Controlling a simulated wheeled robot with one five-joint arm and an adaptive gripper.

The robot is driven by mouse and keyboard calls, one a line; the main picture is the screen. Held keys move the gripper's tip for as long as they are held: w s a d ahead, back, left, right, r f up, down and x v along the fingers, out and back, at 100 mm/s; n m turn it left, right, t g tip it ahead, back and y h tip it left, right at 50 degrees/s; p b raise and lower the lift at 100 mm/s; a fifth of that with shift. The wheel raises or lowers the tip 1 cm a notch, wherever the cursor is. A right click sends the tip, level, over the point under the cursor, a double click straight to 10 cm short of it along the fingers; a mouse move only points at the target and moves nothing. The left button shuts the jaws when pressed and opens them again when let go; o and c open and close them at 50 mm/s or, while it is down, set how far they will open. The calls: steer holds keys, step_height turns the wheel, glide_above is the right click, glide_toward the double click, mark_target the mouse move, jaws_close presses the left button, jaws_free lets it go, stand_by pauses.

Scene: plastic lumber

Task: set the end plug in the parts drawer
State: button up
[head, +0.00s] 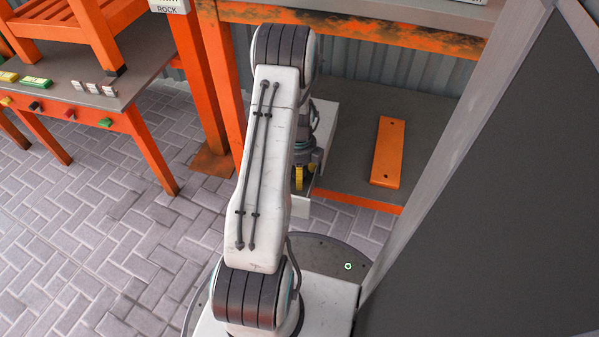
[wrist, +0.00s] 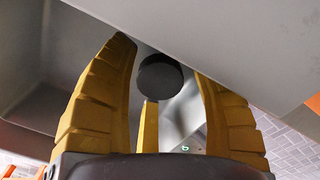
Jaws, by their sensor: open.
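The end plug looks like a dark round disc (wrist: 160,77) in the wrist view, between the tips of my gripper's yellow fingers (wrist: 165,62). The fingers stand apart on both sides of it; I cannot tell whether any finger touches it. Pale grey walls that look like the parts drawer (wrist: 235,45) surround the fingertips. In the head view the pale drawer (head: 325,118) shows under the orange rack, partly behind my arm. A yellow finger of my gripper (head: 299,178) points down at it. The plug is hidden in the head view.
An orange plate (head: 387,152) with holes lies on the rack's grey lower shelf (head: 358,118). A grey-topped orange table (head: 100,85) with small coloured parts stands at left. A large dark panel (head: 500,200) blocks the right. The paved floor (head: 90,220) is clear at left.

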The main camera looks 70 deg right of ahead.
steer(key=shift+r, duration=0.1)
steer(key=shift+r+p, duration=1.95)
steer(key=shift+r, duration=1.85)
steer(key=shift+a, duration=0.1)
